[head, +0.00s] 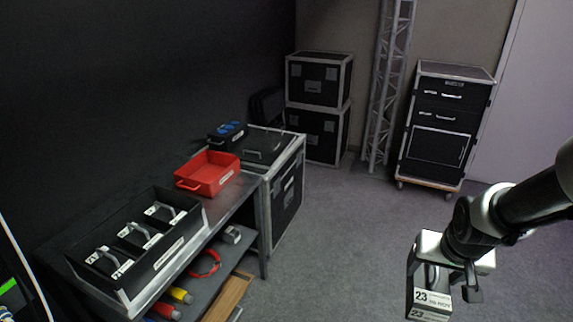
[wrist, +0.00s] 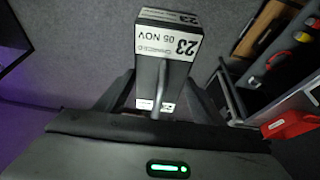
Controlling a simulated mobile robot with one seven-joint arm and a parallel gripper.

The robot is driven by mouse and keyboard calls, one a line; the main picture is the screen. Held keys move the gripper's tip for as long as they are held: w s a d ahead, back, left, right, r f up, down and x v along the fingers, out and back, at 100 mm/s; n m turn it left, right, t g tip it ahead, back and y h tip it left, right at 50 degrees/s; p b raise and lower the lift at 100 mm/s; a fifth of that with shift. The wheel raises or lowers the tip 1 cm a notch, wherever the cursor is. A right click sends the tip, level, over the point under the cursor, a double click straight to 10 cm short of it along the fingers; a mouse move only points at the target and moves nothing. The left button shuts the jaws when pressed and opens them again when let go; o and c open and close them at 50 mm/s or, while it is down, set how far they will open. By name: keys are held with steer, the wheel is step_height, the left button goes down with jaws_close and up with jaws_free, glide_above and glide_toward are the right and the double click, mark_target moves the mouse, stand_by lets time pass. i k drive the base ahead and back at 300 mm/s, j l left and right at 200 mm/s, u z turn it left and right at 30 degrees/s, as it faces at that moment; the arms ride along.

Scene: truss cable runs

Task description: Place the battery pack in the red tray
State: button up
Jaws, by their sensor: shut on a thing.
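The red tray (head: 207,174) sits on the far end of the bench in the head view, and it looks empty. Part of it also shows at the right edge of the wrist view (wrist: 289,125). My gripper (head: 437,268) is at the lower right of the head view, out over the floor and well apart from the bench. It is shut on a dark battery pack (head: 429,288) with a white label reading 23. In the wrist view the battery pack (wrist: 165,48) hangs by its handle between the fingers, its label reading "23 05 NOV".
A black charger-like rack (head: 146,254) with several handled packs stands on the near bench end. A black case with blue sockets (head: 227,133) sits behind the red tray. A lower shelf holds a red cable (head: 205,264) and other items. The grey floor (head: 340,235) between is clear.

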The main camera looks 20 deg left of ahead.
mark_target(209, 179)
steer(key=i+u, duration=0.15)
steer(key=i, duration=0.75)
steer(key=i+l+u, duration=0.15)
steer(key=i, duration=0.8)
steer(key=i+u, duration=0.55)
steer(key=u, duration=0.25)
steer(key=i+u, duration=0.65)
steer(key=u, duration=0.15)
steer(key=i+u, duration=0.1)
steer(key=i, duration=0.15)
